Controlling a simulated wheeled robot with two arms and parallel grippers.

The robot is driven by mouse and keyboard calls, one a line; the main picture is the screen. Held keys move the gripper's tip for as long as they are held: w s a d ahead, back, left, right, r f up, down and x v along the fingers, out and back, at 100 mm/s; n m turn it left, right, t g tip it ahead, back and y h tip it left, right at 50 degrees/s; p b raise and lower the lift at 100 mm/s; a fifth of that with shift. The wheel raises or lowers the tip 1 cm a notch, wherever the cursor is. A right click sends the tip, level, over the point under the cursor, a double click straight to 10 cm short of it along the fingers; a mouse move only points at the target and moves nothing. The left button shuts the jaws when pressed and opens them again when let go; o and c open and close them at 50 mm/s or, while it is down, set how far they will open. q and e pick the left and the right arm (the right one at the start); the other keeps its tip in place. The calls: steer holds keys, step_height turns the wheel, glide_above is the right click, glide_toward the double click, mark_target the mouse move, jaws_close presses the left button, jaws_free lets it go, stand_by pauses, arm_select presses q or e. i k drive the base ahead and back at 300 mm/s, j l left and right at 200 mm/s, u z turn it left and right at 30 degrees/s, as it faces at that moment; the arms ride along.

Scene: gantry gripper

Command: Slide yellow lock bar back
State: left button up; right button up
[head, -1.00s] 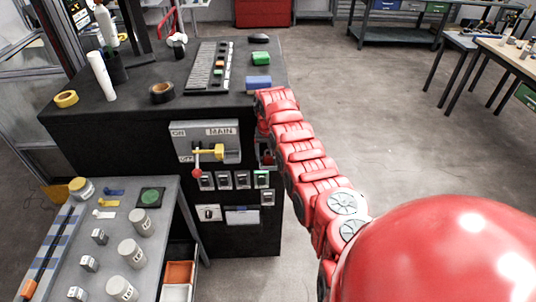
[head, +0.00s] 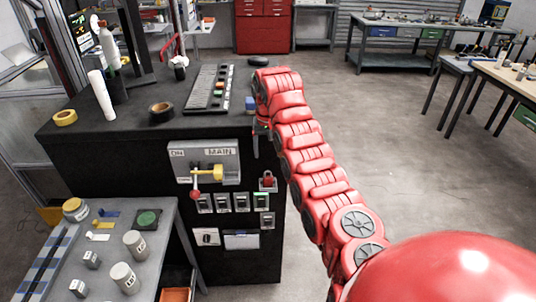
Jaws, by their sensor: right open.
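The yellow lock bar (head: 208,172) sits on the front of the grey MAIN switch panel (head: 226,149), on the black cabinet. It lies roughly level, its wider end to the right. A lever with a red knob (head: 195,195) hangs down at its left end. My right gripper (head: 257,143) is at the end of the red arm, right of the panel near the cabinet's top edge. It is small, dark and partly hidden by the arm. It is open, apart from the bar, with nothing seen in it. My left gripper is out of view.
A grey side table (head: 105,264) with jars stands front left.

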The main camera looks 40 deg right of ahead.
mark_target(218, 172)
steer(key=k, duration=1)
